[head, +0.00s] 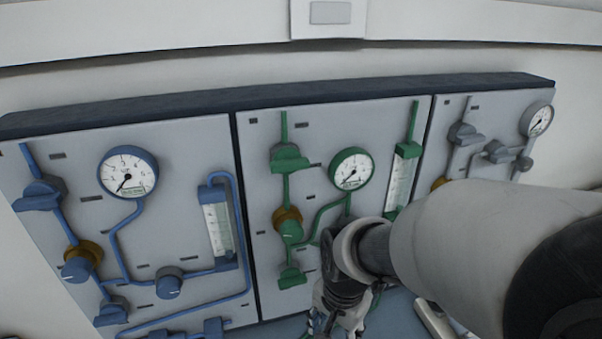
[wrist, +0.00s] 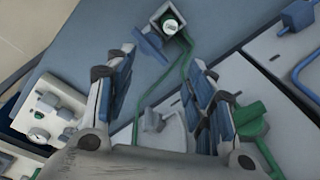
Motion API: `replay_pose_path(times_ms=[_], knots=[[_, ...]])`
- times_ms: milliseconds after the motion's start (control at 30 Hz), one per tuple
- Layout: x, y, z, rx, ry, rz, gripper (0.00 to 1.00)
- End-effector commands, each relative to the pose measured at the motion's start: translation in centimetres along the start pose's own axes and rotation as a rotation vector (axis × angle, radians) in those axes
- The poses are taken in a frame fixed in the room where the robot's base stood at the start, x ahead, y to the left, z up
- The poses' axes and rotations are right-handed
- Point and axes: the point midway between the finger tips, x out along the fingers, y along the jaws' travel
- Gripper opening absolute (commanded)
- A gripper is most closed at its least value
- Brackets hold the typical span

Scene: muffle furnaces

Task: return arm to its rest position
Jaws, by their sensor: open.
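My arm reaches in from the right in the head view, in front of the panels. My gripper (head: 335,318) hangs low before the green-piped panel, partly cut off by the bottom edge. In the wrist view my gripper (wrist: 163,68) has its two blue-padded fingers wide apart, with nothing between the pads. Behind the fingers, the wrist view shows a green pipe (wrist: 188,58) and a small square-framed fitting (wrist: 170,24). I cannot tell whether the fingers touch anything.
A blue-piped panel (head: 180,133) with a dial gauge (head: 127,172) is at left. The green-piped panel (head: 310,128) has a dial gauge (head: 351,170) close to my arm. A grey-piped panel (head: 490,112) is partly behind my arm. White equipment (wrist: 50,112) shows at left in the wrist view.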

Motion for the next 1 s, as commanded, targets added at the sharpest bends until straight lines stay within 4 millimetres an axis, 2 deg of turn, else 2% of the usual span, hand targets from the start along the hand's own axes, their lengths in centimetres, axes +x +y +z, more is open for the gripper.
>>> replay_pose_path(times_ms=[33, 200, 300, 400, 500, 633, 1000], knots=[[-2.4, 1.1, -0.2, -0.053, 0.029, -0.029, 0.50], [-8.1, 5.1, 0.3, -0.271, 0.116, -0.078, 0.50], [-10.6, 7.6, 1.1, -0.395, 0.174, -0.092, 0.50], [-12.3, 9.7, 2.1, -0.504, 0.227, -0.094, 0.50], [-13.4, 11.2, 3.0, -0.587, 0.269, -0.090, 0.50], [-13.9, 12.3, 3.7, -0.652, 0.297, -0.083, 0.50], [-14.1, 12.6, 3.8, -0.673, 0.304, -0.080, 0.50]])
